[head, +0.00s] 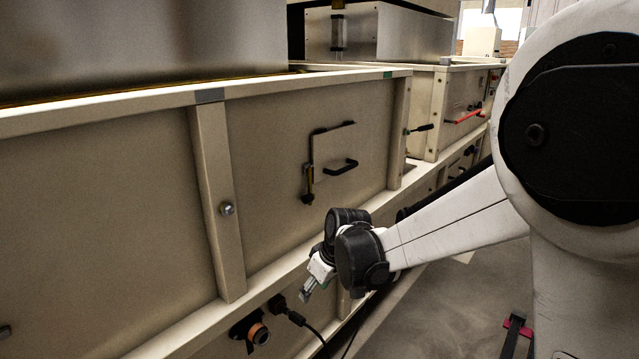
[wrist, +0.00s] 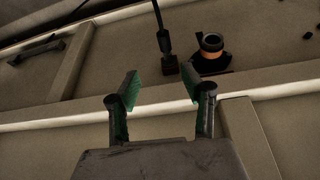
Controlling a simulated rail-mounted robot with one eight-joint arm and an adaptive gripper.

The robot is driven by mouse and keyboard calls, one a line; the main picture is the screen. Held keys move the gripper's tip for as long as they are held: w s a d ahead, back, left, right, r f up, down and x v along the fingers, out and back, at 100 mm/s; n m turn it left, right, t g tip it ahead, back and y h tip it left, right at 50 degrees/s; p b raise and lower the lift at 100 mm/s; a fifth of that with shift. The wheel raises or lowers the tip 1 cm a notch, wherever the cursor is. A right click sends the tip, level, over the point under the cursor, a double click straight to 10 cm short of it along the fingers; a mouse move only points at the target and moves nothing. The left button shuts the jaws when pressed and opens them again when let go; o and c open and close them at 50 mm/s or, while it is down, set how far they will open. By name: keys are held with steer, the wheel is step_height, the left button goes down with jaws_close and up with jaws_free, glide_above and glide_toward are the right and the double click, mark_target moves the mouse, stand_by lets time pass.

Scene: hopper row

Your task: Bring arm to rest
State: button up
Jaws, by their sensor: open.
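My gripper (head: 310,290) is at the end of my white arm, low in front of the cream hopper row. In the wrist view my gripper (wrist: 160,95) shows two fingers with green pads, spread apart with nothing between them. Beyond the fingers are a cream ledge and panel. In the head view the gripper is small and partly hidden by my black wrist joint. I cannot tell its exact gap to the panel.
A hatch with a black handle (head: 341,167) is on the hopper wall (head: 270,150) above my gripper. An orange-ringed connector (head: 258,333) and a black plug with cable (head: 278,304) sit below left. A red handle (head: 468,116) is farther back.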

steer(key=s+d+r+m+t+h, duration=0.1)
steer(key=s+d+r+m, duration=0.2)
steer(key=s+d+r, duration=0.5)
steer(key=s+d+r+m+t+h, duration=0.15)
steer(key=s+d+r+m, duration=0.35)
steer(key=s+d, duration=0.55)
steer(key=s+d+m+t, duration=0.1)
steer(key=s+d, duration=0.3)
steer(key=s, duration=0.5)
step_height(320, 180, up, 18)
steer(key=p, duration=1.8)
steer(key=shift+h, duration=0.45)
